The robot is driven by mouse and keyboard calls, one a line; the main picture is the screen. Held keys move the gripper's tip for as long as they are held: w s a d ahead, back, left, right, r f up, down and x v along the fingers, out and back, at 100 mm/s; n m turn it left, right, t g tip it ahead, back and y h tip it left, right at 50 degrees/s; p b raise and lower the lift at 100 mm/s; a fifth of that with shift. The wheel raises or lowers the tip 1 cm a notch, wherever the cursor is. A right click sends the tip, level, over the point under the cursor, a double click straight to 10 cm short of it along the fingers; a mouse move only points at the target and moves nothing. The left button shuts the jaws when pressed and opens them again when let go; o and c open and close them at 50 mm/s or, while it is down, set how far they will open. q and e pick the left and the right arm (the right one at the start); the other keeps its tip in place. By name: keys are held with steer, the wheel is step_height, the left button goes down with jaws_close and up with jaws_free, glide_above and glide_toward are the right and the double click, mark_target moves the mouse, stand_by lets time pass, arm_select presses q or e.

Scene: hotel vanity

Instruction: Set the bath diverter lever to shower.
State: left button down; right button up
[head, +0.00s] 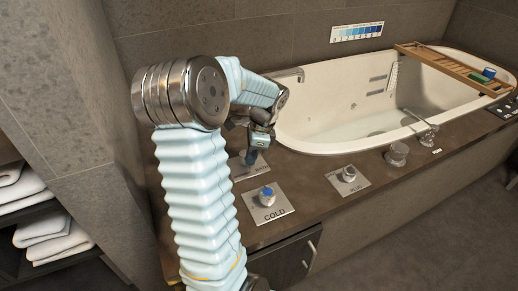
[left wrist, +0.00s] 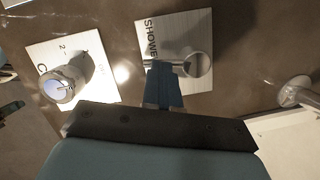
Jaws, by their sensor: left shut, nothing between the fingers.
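The diverter plate (left wrist: 150,38), lettered "SHOWE…" in the left wrist view, lies on the brown tub surround. On it is the metal diverter lever (left wrist: 199,64), with a round end and a bar running left behind my fingertips. My left gripper (left wrist: 163,80) is shut and empty, its blue fingertips over the lever's bar; I cannot tell whether they touch it. In the head view my left gripper (head: 251,155) points down at the diverter plate (head: 238,172), and my arm hides much of the plate and the lever. My right gripper is not in view.
The COLD plate with its knob (head: 267,195) is close in front of the diverter; it also shows in the left wrist view (left wrist: 62,85). Another plate with a knob (head: 348,175) sits to the right. The spout (head: 290,74) and white bathtub (head: 330,120) are behind.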

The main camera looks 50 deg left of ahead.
arm_select(q)
steer(key=shift+w+d+r, duration=0.1)
steer(key=shift+w+r, duration=0.05)
steer(key=shift+r, duration=0.05)
steer(key=w+r+p, duration=0.1)
steer(key=w+d+r+p, duration=0.1)
steer(key=w, duration=0.1)
steer(key=shift+w+d+r, duration=0.1)
steer(key=shift+w+r, duration=0.1)
steer(key=shift+r, duration=0.1)
steer(key=a+v, duration=0.1)
steer(key=v, duration=0.8)
steer(key=shift+d, duration=0.35)
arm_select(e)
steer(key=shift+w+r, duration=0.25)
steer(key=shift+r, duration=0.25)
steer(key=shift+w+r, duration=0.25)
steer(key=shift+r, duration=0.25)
arm_select(q)
steer(key=shift+s, duration=0.15)
